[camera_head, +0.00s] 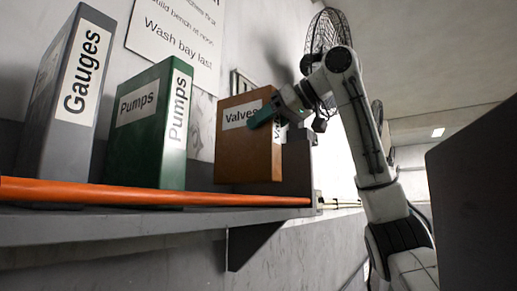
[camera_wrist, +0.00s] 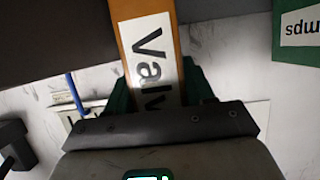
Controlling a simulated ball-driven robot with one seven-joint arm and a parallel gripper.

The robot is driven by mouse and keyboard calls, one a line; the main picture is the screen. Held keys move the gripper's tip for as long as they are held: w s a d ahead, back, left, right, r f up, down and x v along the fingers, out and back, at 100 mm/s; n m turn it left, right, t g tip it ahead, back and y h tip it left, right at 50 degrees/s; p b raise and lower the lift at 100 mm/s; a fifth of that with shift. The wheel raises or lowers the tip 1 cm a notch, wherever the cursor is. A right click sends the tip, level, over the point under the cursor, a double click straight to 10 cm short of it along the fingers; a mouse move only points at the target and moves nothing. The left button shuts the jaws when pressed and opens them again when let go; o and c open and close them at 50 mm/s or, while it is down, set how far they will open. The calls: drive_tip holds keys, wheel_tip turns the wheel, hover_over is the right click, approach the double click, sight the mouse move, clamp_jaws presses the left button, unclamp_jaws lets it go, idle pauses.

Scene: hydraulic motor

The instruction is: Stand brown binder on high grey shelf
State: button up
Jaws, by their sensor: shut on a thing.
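The brown binder (camera_head: 247,155), labelled "Valves", is upright at the right end of the high grey shelf (camera_head: 120,228). My gripper (camera_head: 268,113) is shut on its upper part, with a green finger across its face. In the wrist view the binder (camera_wrist: 148,50) stands between the two green fingers of my gripper (camera_wrist: 160,88), its white label facing the camera. The binder's lower edge shows just above the orange rail; I cannot tell whether it touches the shelf.
A green "Pumps" binder (camera_head: 150,130) and a grey "Gauges" binder (camera_head: 72,95) stand to the left on the shelf. A gap separates Pumps from the brown binder. An orange rail (camera_head: 150,194) runs along the front edge. A grey end plate (camera_head: 298,165) closes the right end.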

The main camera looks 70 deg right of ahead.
sight(259, 147)
drive_tip(key=shift+w+d+f, duration=0.3)
drive_tip(key=shift+w+f, duration=0.3)
drive_tip(key=shift+f, duration=0.25)
drive_tip(key=shift+w+d+f, duration=0.1)
drive_tip(key=shift+w+f, duration=0.05)
drive_tip(key=shift+f, duration=0.8)
drive_tip(key=shift+w+f, duration=0.1)
drive_tip(key=shift+f, duration=0.8)
drive_tip(key=o, duration=1.4)
drive_tip(key=shift+f, duration=0.1)
drive_tip(key=b+v, duration=0.2)
drive_tip(key=v, duration=1)
drive_tip(key=shift+b, duration=0.35)
drive_tip(key=shift+s, duration=0.1)
